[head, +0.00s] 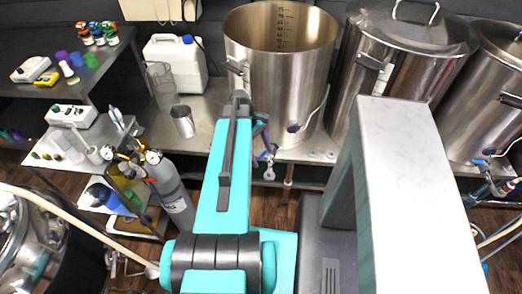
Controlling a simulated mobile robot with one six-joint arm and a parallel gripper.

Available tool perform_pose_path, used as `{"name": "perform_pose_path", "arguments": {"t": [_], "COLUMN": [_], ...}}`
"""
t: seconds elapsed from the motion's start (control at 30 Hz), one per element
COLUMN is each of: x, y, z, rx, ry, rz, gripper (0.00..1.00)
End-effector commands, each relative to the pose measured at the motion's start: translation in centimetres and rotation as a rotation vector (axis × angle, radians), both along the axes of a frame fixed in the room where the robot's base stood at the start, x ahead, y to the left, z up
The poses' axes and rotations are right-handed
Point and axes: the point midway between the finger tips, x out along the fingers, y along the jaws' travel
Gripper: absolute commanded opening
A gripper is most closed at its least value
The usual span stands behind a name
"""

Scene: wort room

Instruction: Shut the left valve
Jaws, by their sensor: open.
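The left valve (266,156) shows just right of my teal arm, low at the front of the open left steel pot (272,95). A bluish lever and a metal outlet show there; my arm covers part of it, and I cannot tell the lever's exact angle. Another valve (484,165), with blue and red parts, is at the right pot (485,95). My arm reaches forward across the middle of the head view, and my gripper is hidden beyond it.
A lidded pot (402,62) stands between these two on the steel bench (318,150). A white jug (176,66) and a steel cup (183,121) stand left of my arm. A grey gas cylinder (169,190) and small shelves are at left. Hoses hang at right.

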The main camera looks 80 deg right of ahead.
Motion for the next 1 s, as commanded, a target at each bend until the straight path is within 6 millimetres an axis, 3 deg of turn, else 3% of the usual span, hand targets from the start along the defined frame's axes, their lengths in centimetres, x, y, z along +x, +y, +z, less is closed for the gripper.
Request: {"name": "perform_pose_path", "arguments": {"t": [0.6,1.0], "x": [-0.6,-0.7], "y": [5.3,6.0], "z": [0.4,0.9], "rx": [0.0,0.002], "ry": [0.0,0.001], "rz": [0.0,0.002], "gripper": [0.64,0.64]}}
